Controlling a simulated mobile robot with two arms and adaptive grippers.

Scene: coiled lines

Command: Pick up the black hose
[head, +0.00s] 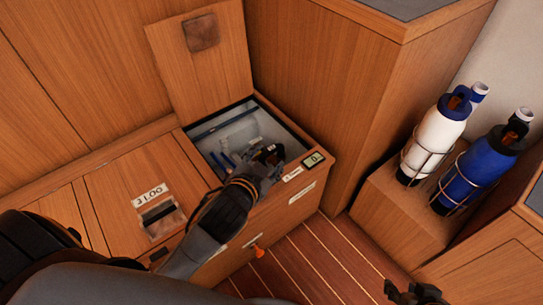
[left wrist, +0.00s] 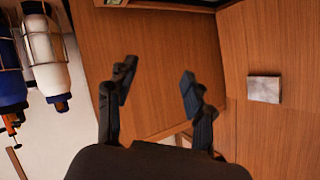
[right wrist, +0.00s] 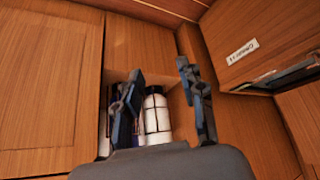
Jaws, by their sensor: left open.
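I cannot make out a black hose in any view. The open locker (head: 192,132) in the head view holds blue and pale items (head: 226,160), too small to identify. My left gripper (head: 268,156) is over the locker's front right part and hides some of its inside. In the left wrist view its fingers (left wrist: 157,82) are apart with nothing between them. My right gripper (head: 415,293) is low at the right, away from the locker. In the right wrist view its fingers (right wrist: 160,80) are apart and empty.
A raised lid (head: 205,65) stands behind the locker. A small display (head: 313,159) sits on its right rim. A closed bench top (head: 125,180) lies left. A white bottle (head: 432,138) and a blue bottle (head: 482,172) stand in wire holders at right. The floor (head: 315,262) is clear.

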